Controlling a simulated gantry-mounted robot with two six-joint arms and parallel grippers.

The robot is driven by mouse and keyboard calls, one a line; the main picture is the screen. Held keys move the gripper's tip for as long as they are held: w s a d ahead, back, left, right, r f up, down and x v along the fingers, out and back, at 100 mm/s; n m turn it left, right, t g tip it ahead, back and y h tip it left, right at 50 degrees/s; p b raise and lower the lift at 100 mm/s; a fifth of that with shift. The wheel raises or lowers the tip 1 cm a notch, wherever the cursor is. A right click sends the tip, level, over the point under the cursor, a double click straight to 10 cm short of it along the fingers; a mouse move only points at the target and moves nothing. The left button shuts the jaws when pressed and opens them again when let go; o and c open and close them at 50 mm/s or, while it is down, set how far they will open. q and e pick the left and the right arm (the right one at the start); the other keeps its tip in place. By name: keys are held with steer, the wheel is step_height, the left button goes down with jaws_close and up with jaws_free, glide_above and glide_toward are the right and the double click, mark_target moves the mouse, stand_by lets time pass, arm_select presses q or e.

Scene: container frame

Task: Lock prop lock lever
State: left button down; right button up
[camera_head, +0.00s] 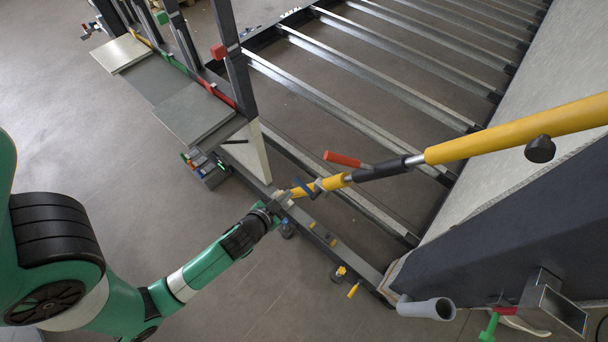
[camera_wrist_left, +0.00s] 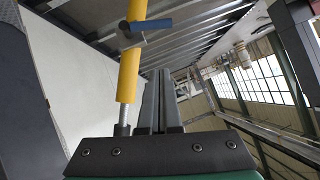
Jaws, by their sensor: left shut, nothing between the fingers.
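The yellow prop (camera_head: 530,130) slants across the right half of the head view, with a black middle section and a thinner yellow lower end. A small blue lever (camera_head: 303,187) sits across that lower end; it also shows in the left wrist view (camera_wrist_left: 153,24), lying sideways on a grey collar around the yellow tube (camera_wrist_left: 127,78). A red-handled lever (camera_head: 342,159) sticks out beside the prop. My left gripper (camera_head: 283,199) is shut and empty, close to the prop's lower end. In the left wrist view its grey fingers (camera_wrist_left: 160,74) point up just right of the tube, below the blue lever.
A dark steel frame with grey crossbars (camera_head: 400,90) spans the top. A dark beam (camera_head: 520,220) with a light panel stands at right. Shelf plates (camera_head: 195,113) are at upper left. Open floor (camera_head: 90,130) lies at left.

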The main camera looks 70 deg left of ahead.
arm_select(q)
steer(key=s+f+b+x, duration=0.1)
steer(key=b+x, duration=0.3)
steer(key=x, duration=0.8)
steer(key=shift+s+f+b, duration=0.2)
steer(key=shift+f+b, duration=0.1)
steer(key=shift+f, duration=0.6)
